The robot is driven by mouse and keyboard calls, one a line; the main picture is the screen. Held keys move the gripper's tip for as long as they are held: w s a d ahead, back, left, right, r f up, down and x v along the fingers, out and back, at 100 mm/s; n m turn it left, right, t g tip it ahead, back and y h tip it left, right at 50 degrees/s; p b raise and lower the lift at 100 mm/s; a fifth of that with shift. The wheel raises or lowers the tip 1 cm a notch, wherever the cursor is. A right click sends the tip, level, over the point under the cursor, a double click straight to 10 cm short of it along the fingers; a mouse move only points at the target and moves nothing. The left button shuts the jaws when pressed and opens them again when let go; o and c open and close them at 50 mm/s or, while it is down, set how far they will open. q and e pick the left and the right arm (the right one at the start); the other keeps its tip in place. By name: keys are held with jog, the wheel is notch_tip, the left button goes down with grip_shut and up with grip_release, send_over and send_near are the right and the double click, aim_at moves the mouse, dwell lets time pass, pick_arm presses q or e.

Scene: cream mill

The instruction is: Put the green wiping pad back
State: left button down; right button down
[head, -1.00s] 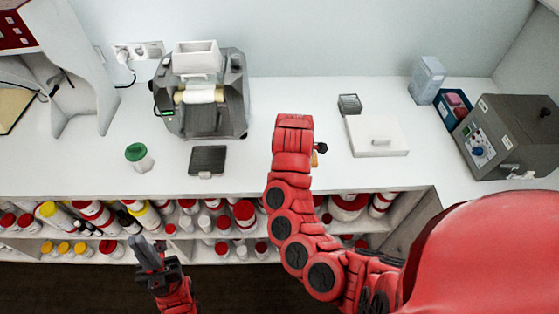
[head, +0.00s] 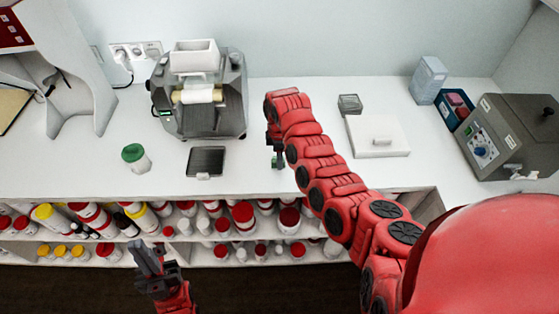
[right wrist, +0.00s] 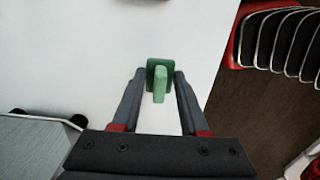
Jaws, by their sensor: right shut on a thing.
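The green wiping pad (right wrist: 158,77) is a small block with an upright grip, held between the two fingertips of my right gripper (right wrist: 160,88). In the head view the right gripper (head: 278,151) points down over the front part of the white counter, right of the black scale, with a bit of the green pad (head: 277,163) showing at its tips. I cannot tell whether the pad touches the counter. My left gripper (head: 148,257) is empty, low in front of the shelves, its fingers apart.
On the counter (head: 260,185) stand a grey mill (head: 243,100), a green-lidded jar (head: 136,158), a black scale (head: 206,161), a small grey tray (head: 349,104), a white lidded plate (head: 377,137), a blue box (head: 452,110) and a grey device (head: 510,130). Shelves of bottles (head: 243,213) lie below.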

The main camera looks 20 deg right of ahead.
jog(key=shift+f+p, duration=0.45)
jog(key=shift+f, duration=0.7)
jog(key=shift+f, duration=0.15)
jog(key=shift+c, duration=2.1)
grip_release()
